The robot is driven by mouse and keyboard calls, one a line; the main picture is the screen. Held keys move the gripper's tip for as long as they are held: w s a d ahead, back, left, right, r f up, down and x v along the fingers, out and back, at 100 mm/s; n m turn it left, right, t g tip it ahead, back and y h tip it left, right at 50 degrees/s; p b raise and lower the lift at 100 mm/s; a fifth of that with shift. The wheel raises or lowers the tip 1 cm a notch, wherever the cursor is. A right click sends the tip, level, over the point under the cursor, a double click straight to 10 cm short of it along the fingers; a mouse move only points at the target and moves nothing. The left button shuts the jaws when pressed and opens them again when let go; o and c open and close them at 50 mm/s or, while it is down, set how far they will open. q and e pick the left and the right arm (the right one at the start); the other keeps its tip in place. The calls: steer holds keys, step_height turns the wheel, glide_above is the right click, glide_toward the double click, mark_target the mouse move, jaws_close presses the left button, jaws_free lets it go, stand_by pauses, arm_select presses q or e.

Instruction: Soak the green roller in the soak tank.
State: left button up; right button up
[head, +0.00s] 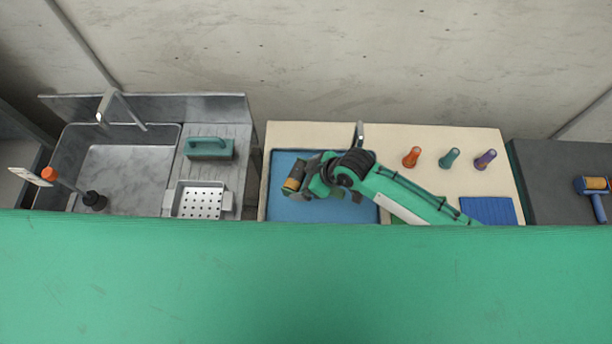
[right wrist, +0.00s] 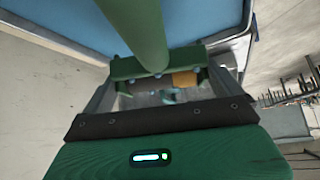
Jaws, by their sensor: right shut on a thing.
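My right gripper (head: 310,184) reaches in from the right over a blue-floored basin (head: 285,207), which looks like the soak tank. It is shut on the green handle of a roller. The roller's orange and dark head (head: 293,179) shows at the left of the gripper, over the basin. In the right wrist view the green handle (right wrist: 140,35) runs down between the fingers, with an orange patch (right wrist: 185,78) beyond. I cannot tell whether the roller touches the basin floor. My left gripper is not in view.
A steel sink (head: 135,165) with a tap is at left. A blue-handled roller (head: 597,190) is at far right.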

mark_target(293, 172)
stand_by(0.3)
steer(key=a, duration=0.1)
steer(key=w+a+b, duration=0.2)
steer(key=shift+a+r, duration=0.2)
steer(key=shift+a, duration=0.35)
steer(key=shift+d+f+b, duration=0.1)
steer(key=shift+f+b, duration=0.55)
steer(key=shift+b, duration=0.15)
step_height(293, 172, down, 9)
steer(key=b, duration=0.8)
steer(key=shift+r, duration=0.1)
steer(key=shift+f+b, duration=0.65)
steer(key=shift+f, duration=0.4)
stand_by(3.6)
